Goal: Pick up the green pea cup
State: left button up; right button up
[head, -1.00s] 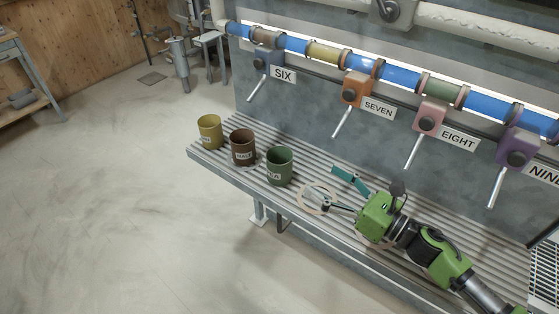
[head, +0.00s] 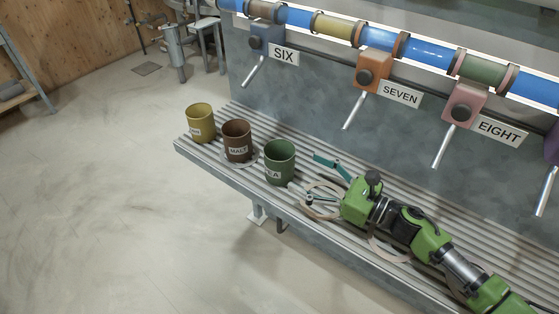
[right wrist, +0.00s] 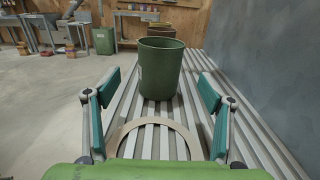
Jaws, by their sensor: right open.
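The green pea cup (head: 280,163) stands upright on the slatted shelf, the rightmost of three cups in the head view. It also shows in the right wrist view (right wrist: 160,70), straight ahead and centred between the fingers. My right gripper (head: 313,177) is open and empty, just right of the pea cup, with its teal finger pads (right wrist: 153,112) spread on either side of the line to the cup. The fingers are short of the cup and do not touch it. My left gripper is not in view.
A brown malt cup (head: 237,141) and a yellow cup (head: 200,123) stand left of the pea cup. Pale rings lie on the slatted shelf (head: 215,155). Dispensers with handles, labelled SIX (head: 284,54), SEVEN (head: 400,94) and EIGHT (head: 499,130), hang on the wall above.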

aim_at(293, 165)
jog(key=x, duration=0.3)
jog(key=shift+w+a, duration=0.25)
jog(key=shift+w, duration=0.1)
jog(key=x, duration=0.1)
jog(key=p+x, duration=0.1)
jog(key=x, duration=0.1)
jog(key=p+x, duration=0.1)
jog(key=shift+w+a+r, duration=0.15)
jog(key=shift+a+r, duration=0.15)
jog(key=shift+a, duration=0.1)
jog(key=shift+w+a+f, duration=0.1)
jog(key=shift+w+a, duration=0.1)
jog(key=shift+a, duration=0.05)
jog(key=c, duration=1.2)
